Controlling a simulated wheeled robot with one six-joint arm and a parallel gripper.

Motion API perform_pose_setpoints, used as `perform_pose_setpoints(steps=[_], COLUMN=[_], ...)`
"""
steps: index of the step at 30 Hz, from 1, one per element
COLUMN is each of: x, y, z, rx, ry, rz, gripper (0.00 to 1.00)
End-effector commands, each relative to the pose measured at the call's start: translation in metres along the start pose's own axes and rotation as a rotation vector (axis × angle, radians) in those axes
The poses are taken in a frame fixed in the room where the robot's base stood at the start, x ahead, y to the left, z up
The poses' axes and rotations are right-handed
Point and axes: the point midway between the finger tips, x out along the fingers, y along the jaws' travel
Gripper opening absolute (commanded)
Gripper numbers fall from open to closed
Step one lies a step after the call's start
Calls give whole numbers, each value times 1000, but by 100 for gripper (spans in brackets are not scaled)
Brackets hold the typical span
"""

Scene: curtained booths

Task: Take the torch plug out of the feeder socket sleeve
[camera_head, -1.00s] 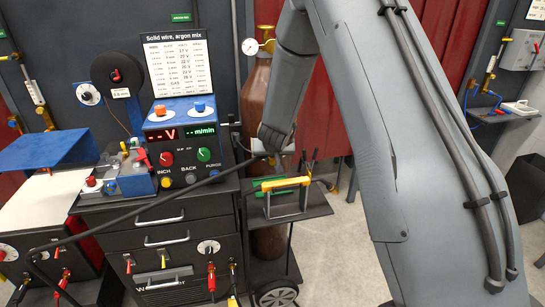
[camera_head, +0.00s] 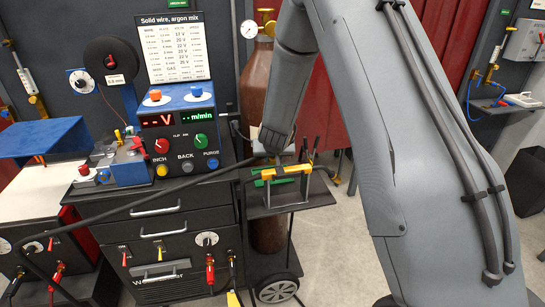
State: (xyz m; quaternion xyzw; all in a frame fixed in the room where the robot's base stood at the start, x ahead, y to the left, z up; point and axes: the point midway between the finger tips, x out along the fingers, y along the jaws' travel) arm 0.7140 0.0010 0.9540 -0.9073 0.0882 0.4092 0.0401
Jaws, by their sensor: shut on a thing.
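My gripper (camera_head: 270,152) is beside the right edge of the wire feeder (camera_head: 182,135), in front of the brown gas cylinder. It is shut at the end of a black torch cable (camera_head: 150,198), where the torch plug sits. The plug itself is too small and dark to make out apart from the fingers. The cable runs from the gripper down to the left, across the front of the dark cabinet. The feeder is blue-sided, with a red and a green display and colored buttons. I cannot pick out its socket sleeve, so I cannot tell how plug and sleeve stand.
A side shelf (camera_head: 318,200) with a yellow bar (camera_head: 286,173) on a rack lies just below my gripper. The gas cylinder (camera_head: 262,85) stands behind. The drawer cabinet (camera_head: 160,225) stands under the feeder. My arm hides much of the right middle.

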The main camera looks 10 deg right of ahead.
Motion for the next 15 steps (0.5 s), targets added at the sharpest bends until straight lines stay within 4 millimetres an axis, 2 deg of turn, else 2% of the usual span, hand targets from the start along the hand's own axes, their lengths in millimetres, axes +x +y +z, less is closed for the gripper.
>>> perform_pose_setpoints(steps=[15], x=[17], y=[0], z=[15], rx=[0], ry=[0], rz=[0], gripper=[0])
